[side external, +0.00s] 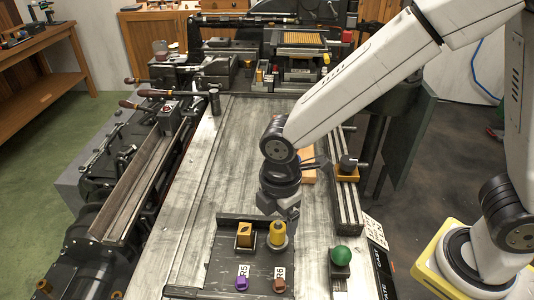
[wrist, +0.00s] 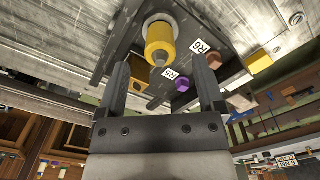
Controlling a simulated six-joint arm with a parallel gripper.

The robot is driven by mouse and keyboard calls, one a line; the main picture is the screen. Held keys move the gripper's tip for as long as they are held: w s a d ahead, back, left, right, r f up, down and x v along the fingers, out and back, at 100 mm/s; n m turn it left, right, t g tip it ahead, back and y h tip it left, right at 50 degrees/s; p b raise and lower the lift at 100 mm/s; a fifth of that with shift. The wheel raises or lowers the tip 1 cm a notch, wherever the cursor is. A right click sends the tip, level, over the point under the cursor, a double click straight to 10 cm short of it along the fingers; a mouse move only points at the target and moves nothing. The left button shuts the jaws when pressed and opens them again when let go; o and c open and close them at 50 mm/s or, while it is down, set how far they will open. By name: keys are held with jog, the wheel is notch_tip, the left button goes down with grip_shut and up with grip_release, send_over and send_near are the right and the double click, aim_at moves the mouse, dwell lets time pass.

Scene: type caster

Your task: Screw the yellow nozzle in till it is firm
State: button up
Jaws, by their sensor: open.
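The yellow nozzle (side external: 277,235) stands upright in a round grey seat on the dark plate (side external: 215,262) at the front of the machine bed. In the wrist view the nozzle (wrist: 159,40) shows as a yellow cylinder with a grey conical tip, ringed by a pale collar at its other end. My gripper (side external: 283,212) is just behind and above the nozzle in the side view. In the wrist view my gripper (wrist: 160,62) has its two dark fingers spread wide, with the nozzle lined up between them and empty space around it. I cannot tell how deep the nozzle sits.
A yellow block (side external: 245,235) stands close left of the nozzle. A purple knob (side external: 242,284) and a brown knob (side external: 279,286) sit in front, beside R5 and R6 labels. A green ball (side external: 340,256) is at the right. The bed left of the plate is clear.

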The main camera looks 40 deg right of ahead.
aim_at(278, 226)
jog(key=shift+f, duration=1.9)
grip_shut()
dwell(0.4)
jog(key=shift+c, duration=1.7)
grip_release()
